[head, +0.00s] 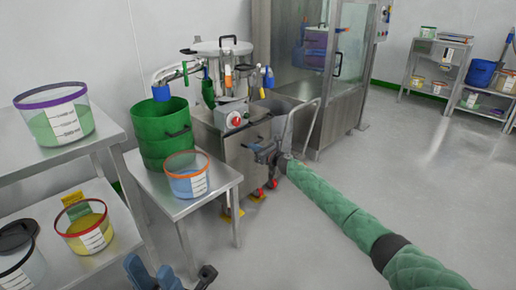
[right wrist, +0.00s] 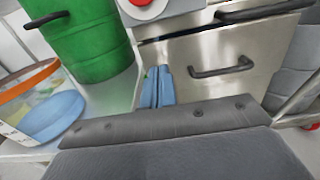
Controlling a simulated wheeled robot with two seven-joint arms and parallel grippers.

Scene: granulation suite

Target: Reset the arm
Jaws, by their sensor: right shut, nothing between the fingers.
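My right gripper (head: 262,152) reaches in from the right on a green-sleeved arm, in front of the steel machine cabinet (head: 228,148). Its two blue fingers (right wrist: 157,88) are together and empty in the right wrist view, with the cabinet's front and handle beyond them. My left gripper (head: 170,276) shows only in part at the bottom edge of the head view, below the small steel table (head: 215,183). Its blue and dark parts are cut off by the edge, so I cannot tell how its jaws stand.
A green drum (head: 162,140) and an orange-rimmed clear tub (head: 186,178) stand on the small table, left of my right gripper. A steel shelf (head: 75,150) with several tubs stands at the left. Open floor (head: 420,175) lies to the right.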

